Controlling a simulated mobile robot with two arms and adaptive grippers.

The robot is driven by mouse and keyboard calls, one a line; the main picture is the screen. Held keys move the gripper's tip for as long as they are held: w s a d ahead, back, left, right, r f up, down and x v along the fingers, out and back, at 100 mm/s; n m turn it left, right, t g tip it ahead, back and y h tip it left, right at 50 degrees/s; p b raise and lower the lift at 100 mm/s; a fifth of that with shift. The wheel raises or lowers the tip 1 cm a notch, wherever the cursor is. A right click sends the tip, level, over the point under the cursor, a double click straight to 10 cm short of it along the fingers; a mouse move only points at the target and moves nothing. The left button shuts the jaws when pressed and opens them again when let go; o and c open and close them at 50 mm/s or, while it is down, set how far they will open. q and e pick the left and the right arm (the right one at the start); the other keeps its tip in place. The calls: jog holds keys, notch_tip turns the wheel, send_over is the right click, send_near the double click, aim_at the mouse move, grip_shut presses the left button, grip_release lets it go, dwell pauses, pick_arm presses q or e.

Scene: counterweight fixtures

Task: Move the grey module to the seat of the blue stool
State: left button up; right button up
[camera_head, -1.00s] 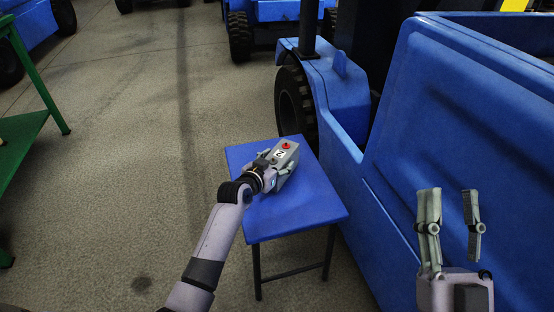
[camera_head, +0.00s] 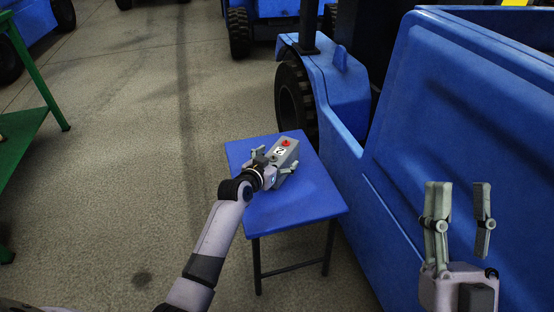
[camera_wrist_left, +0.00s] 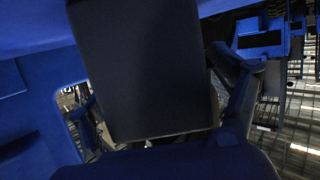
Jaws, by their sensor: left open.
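The grey module (camera_head: 289,144), with a red knob on top and a white label, rests on the seat of the blue stool (camera_head: 310,198), toward its back. In the left wrist view the module (camera_wrist_left: 145,70) is a dark block filling the middle, above the blue seat (camera_wrist_left: 170,166). My left gripper (camera_head: 275,160) is open, its fingers spread to either side of the module's near end. Whether a finger still touches it I cannot tell. My right gripper (camera_head: 460,205) is open and empty at the right, in front of the blue vehicle body.
A large blue vehicle (camera_head: 440,130) stands close along the stool's right side, with a black tyre (camera_head: 293,105) behind the stool. A green table frame (camera_head: 40,85) is at the left edge. The concrete floor (camera_head: 130,150) left of the stool is clear.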

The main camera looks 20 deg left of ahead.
pick_arm(q)
jog(key=shift+s+r, duration=0.1)
jog(key=shift+s, duration=0.1)
jog(key=p+v, duration=0.2)
jog(key=v, duration=0.3)
jog(key=shift+s+r, duration=0.1)
jog(key=shift+s, duration=0.05)
jog(key=s+d+r, duration=0.2)
jog(key=s+r, duration=0.1)
jog(key=s, duration=0.4)
jog(key=s+d+r+p, duration=0.1)
jog(key=s+d+r, duration=0.1)
jog(key=s, duration=0.5)
jog(key=s+d+r+p, duration=0.1)
jog(key=s+d+r, duration=0.2)
jog(key=s+r, duration=0.2)
jog(key=s, duration=0.3)
jog(key=shift+m+h, duration=0.3)
pick_arm(e)
jog(key=w+f+g+h, duration=0.2)
jog(key=f+g, duration=0.3)
jog(key=f, duration=0.3)
jog(key=w+d+f+g+h, duration=0.1)
jog(key=f+g+h, duration=0.1)
jog(key=f+g, duration=0.4)
notch_tip(320, 180, down, 3)
jog(key=shift+w+d+f, duration=0.15)
jog(key=shift+w+d, duration=0.1)
jog(key=shift+w, duration=0.15)
